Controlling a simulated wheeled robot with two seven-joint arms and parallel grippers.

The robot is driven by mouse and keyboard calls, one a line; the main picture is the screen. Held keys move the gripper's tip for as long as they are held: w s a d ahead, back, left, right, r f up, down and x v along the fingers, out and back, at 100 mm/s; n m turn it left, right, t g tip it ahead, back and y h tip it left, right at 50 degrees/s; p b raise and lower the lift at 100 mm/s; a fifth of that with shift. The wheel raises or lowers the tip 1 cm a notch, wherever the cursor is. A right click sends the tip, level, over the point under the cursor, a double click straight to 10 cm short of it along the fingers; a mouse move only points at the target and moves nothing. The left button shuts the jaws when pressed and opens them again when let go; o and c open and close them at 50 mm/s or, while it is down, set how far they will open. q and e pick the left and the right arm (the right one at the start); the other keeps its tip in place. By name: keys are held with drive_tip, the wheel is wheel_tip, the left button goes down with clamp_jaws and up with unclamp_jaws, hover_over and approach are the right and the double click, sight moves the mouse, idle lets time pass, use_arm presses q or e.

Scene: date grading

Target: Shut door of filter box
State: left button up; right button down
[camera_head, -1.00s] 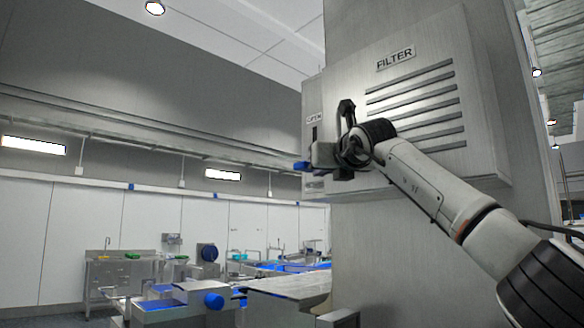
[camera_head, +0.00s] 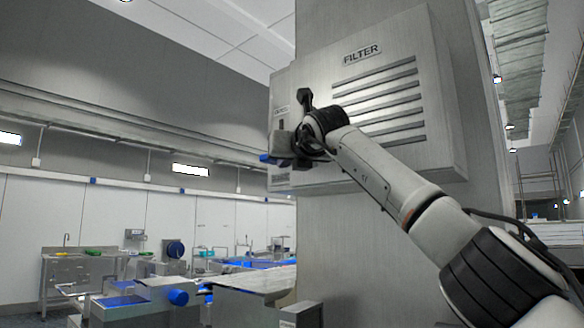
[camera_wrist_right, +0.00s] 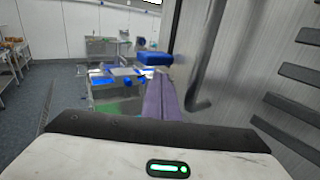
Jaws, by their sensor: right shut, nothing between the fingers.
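The filter box (camera_head: 440,125) is a grey metal box on a wide column. Its front door (camera_head: 318,85) carries a FILTER label and several dark slats. The door looks close to flat against the box; I cannot tell whether a gap is left. My right gripper (camera_head: 268,158) is shut and empty at the door's left edge, with blue fingertips pointing left. In the right wrist view, its fingers (camera_wrist_right: 160,85) are together beside the brushed door panel, and a bar handle (camera_wrist_right: 205,70) stands just right of them. The gripper and arm hide part of the door's lower left. My left gripper is not in view.
The column (camera_head: 350,260) stands below and behind the box. A sink table (camera_head: 75,262) and steel machines with blue parts (camera_head: 150,300) stand at the lower left, well behind. Open air lies left of the box.

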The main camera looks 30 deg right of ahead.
drive_tip(key=s+a+b, duration=0.2)
drive_tip(key=s+a, duration=0.2)
drive_tip(key=a, duration=0.7)
drive_tip(key=shift+a+b, duration=0.2)
drive_tip(key=shift+b, duration=0.2)
